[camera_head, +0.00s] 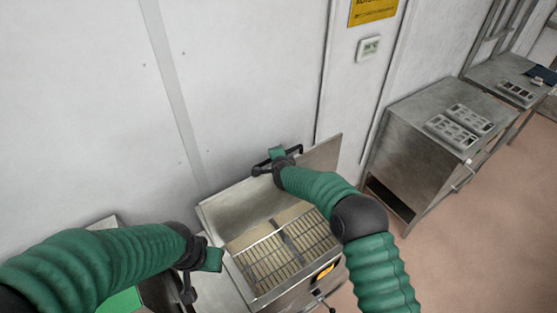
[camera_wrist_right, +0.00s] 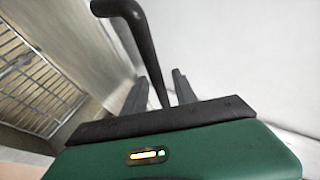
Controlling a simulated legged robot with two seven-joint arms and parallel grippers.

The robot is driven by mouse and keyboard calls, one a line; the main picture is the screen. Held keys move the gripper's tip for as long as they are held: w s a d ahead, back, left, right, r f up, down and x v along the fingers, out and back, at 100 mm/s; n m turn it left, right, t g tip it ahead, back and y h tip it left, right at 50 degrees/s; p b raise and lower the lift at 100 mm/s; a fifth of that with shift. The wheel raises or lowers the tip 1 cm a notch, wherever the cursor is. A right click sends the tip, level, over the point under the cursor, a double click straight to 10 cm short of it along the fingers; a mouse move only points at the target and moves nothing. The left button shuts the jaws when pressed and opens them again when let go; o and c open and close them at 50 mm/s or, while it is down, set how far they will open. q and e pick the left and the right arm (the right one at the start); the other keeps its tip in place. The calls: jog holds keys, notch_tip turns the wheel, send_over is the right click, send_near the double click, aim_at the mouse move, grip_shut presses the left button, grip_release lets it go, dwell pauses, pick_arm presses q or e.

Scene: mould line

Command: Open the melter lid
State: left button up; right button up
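The melter (camera_head: 262,292) is an open steel box with a wire grate (camera_head: 285,252) inside. Its steel lid (camera_head: 318,157) stands raised and tilted back near the wall, leaving the inside visible. A black bar handle (camera_head: 293,150) is at the lid's upper edge. My right gripper (camera_head: 268,163) is at this handle. In the right wrist view, the black handle (camera_wrist_right: 143,45) passes between the two spread fingers of that gripper (camera_wrist_right: 159,82), with gaps at its sides. My left gripper (camera_head: 188,288) hangs left of the melter; its fingers are too unclear to judge.
A steel cabinet (camera_head: 408,140) with mould trays (camera_head: 451,134) on top stands to the right, with a further table (camera_head: 490,72) behind it. The white wall (camera_head: 250,70) is close behind the lid. Open floor (camera_head: 480,240) lies at the right.

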jog(key=b+v, duration=0.6)
jog(key=v, duration=1)
jog(key=shift+s+b, duration=0.25)
jog(key=shift+b, duration=0.1)
jog(key=shift+w, duration=0.1)
jog(key=s+d+f+n+g+h+b, duration=0.1)
jog(key=s+d+f+n+g+b, duration=0.3)
jog(key=s+d+f+b, duration=0.6)
jog(key=s+d+f+n+g+h+b, duration=0.1)
jog(key=s+d+f+n+g+b, duration=0.3)
jog(key=s+d+f+n+b, duration=0.4)
jog(key=s+d+f+b, duration=0.2)
jog(key=s+d+f, duration=0.3)
jog(key=s+f, duration=0.6)
notch_tip(320, 180, down, 3)
jog(key=shift+r+n+g+b, duration=0.2)
jog(key=shift+n+g+b, duration=0.1)
jog(key=shift+n+b, duration=0.1)
